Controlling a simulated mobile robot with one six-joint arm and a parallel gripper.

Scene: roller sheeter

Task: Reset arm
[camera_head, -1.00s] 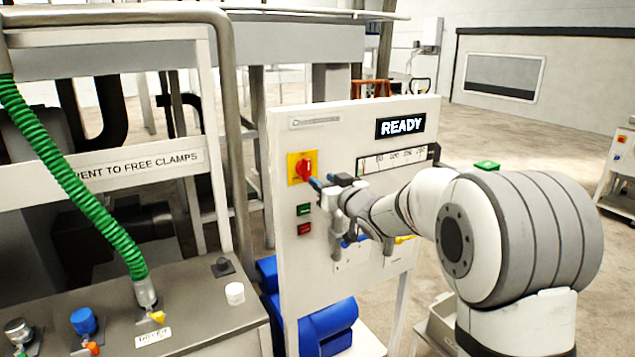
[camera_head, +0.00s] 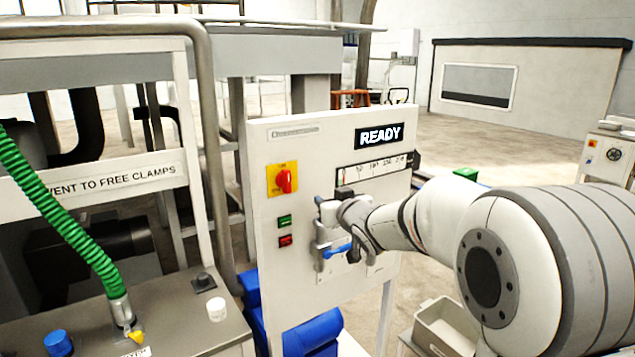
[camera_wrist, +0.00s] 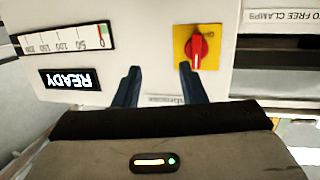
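My gripper (camera_wrist: 159,85) shows in the wrist view with its two dark fingers apart and nothing between them. It faces the white control panel (camera_wrist: 140,30). The panel's display (camera_head: 379,136) reads READY.
A green button (camera_head: 284,221) and a red button (camera_head: 285,241) sit below the switch. A blue handle (camera_head: 337,251) is close to my wrist. A scale (camera_head: 375,170) is above my arm. A metal bench (camera_head: 180,320) with a green hose (camera_head: 62,220) stands at left.

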